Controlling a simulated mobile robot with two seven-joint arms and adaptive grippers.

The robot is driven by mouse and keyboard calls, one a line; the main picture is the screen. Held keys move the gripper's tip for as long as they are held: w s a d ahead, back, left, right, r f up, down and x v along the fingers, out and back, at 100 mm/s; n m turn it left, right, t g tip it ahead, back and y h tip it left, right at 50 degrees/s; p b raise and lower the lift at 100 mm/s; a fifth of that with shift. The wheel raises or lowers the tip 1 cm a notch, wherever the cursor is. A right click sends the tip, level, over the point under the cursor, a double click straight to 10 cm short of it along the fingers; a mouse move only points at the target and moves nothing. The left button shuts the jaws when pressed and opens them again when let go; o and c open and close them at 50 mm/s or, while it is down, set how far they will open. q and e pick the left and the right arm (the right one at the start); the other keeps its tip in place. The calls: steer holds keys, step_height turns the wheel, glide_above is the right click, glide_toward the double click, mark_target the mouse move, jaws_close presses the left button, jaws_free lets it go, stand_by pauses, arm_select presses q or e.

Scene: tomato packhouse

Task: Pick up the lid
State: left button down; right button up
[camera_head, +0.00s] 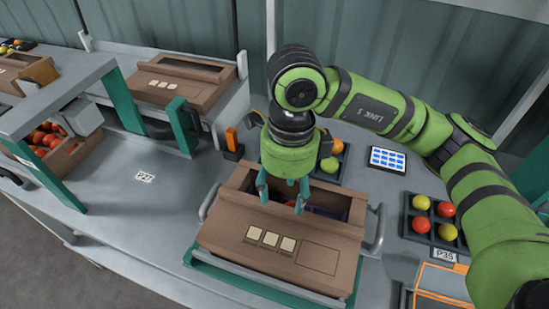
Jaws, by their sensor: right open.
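A brown carton (215,238) stands in the lower middle of the view. Its broad front panel (318,243) bears three cream squares and a printed outline. I cannot tell whether this panel is a separate lid. Behind it the carton has a narrow opening with something dark inside. My right gripper (281,201) comes down from above, its teal fingers apart at this opening. They hold nothing that I can see. Part of the opening and its contents is hidden behind the gripper. My left gripper is not in view.
Grey handles (375,231) flank the carton, which sits on a green frame (252,288). Trays of tomatoes (407,221) and a tablet (387,160) lie to the right. Another brown carton (204,90) stands behind left.

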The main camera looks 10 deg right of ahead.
mark_target(287, 212)
steer(key=shift+w+d+r+t+h, duration=0.3)
steer(key=shift+w+d+r, duration=0.05)
steer(key=shift+d, duration=0.15)
steer(key=shift+f+p, duration=0.3)
steer(key=shift+f, duration=0.05)
steer(key=f+p, duration=0.1)
steer(key=f, duration=0.1)
steer(key=s+f+p, duration=0.1)
steer(key=f, duration=0.2)
steer(key=shift+a+f, duration=0.15)
steer(key=shift+f, duration=0.45)
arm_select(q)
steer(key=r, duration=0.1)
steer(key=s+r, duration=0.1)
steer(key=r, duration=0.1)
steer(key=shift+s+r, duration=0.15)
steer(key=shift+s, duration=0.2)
arm_select(e)
steer(key=shift+w, duration=0.1)
jaws_close()
